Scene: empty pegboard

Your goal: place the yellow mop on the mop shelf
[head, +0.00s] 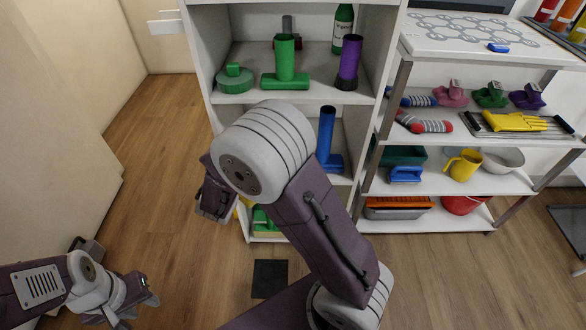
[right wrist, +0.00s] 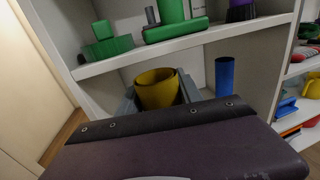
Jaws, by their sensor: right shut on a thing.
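The yellow mop (right wrist: 157,92) shows as a hollow yellow tube top in the right wrist view. My right gripper (right wrist: 158,102) is shut on it, with grey fingers on both sides. In the head view my right arm hides most of this gripper, and only a small yellow sliver (head: 242,206) shows beside the wrist, in front of the lower shelf. The white mop shelf (head: 376,98) holds a green mop (head: 285,62) and a purple mop (head: 349,62); a blue mop (head: 327,135) stands one level lower. My left gripper (head: 140,298) is low at left, away from the shelf; its jaw opening is unclear.
A round green piece (head: 234,80) and a green bottle (head: 342,25) are on the upper level. A rack (head: 450,183) with gloves, brushes and a yellow jug (head: 463,165) stands at right. The wooden floor (head: 165,130) is clear at left.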

